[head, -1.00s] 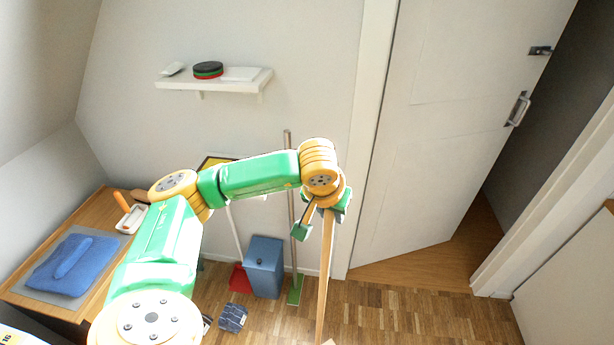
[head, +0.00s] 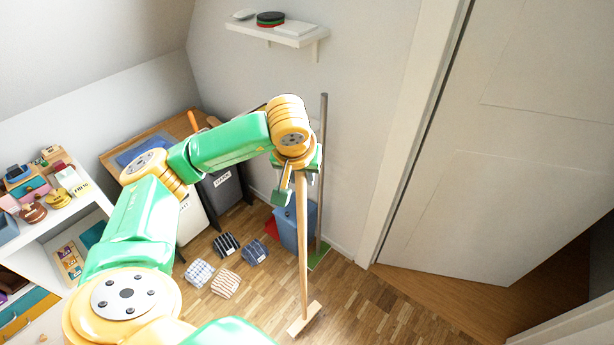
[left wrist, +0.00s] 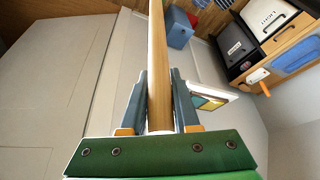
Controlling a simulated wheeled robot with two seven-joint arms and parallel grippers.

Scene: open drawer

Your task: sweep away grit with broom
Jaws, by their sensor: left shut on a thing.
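My left gripper (head: 300,165) is shut on the wooden handle of the broom (head: 303,240). The broom hangs nearly upright, with its wooden head (head: 304,319) low over or on the wood floor; I cannot tell if it touches. In the left wrist view the broom handle (left wrist: 158,75) runs between the two fingers (left wrist: 158,110). No grit can be made out on the floor. My right gripper is not in view; a green part of my own body shows at the bottom of the head view.
A blue bin (head: 288,228) and a grey pole with a green foot (head: 322,170) stand by the wall. Several patterned cloth bags (head: 226,283) lie on the floor. A white shelf unit (head: 58,222) is at the left, a door (head: 530,150) at the right. Floor right of the broom is clear.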

